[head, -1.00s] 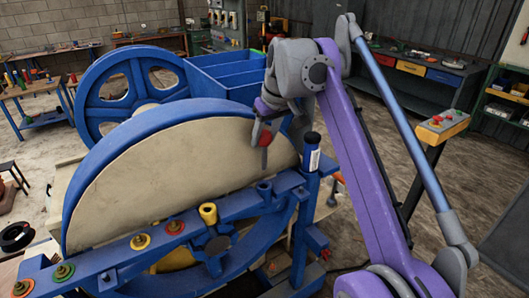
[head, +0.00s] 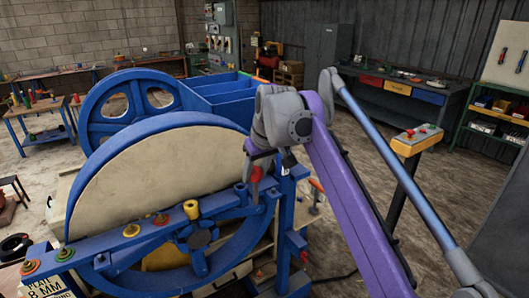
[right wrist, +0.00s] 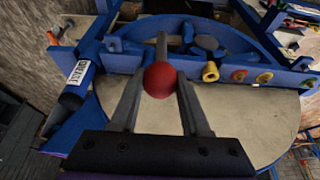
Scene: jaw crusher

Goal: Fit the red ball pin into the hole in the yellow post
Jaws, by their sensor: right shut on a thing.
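The red ball pin is held in my right gripper (head: 256,176). Its red ball (right wrist: 160,80) sits between the two fingers in the right wrist view, and its grey shank (right wrist: 162,46) points away from the wrist, toward the blue rail. In the head view the red ball (head: 257,173) shows at the fingertips, above the rail's right part. The yellow post (head: 193,209) stands on the rail, left of my gripper; it also shows in the right wrist view (right wrist: 210,72), right of the pin, with a dark hole in its top. The pin is apart from it. My left gripper is out of view.
The blue rail (head: 100,246) crosses in front of the big wheel's pale disc (head: 150,175). Several coloured round fittings (head: 162,219) stand on it. A blue cylinder with a white label (right wrist: 78,75) stands close to my gripper. A yellow control box (head: 418,141) is at the right.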

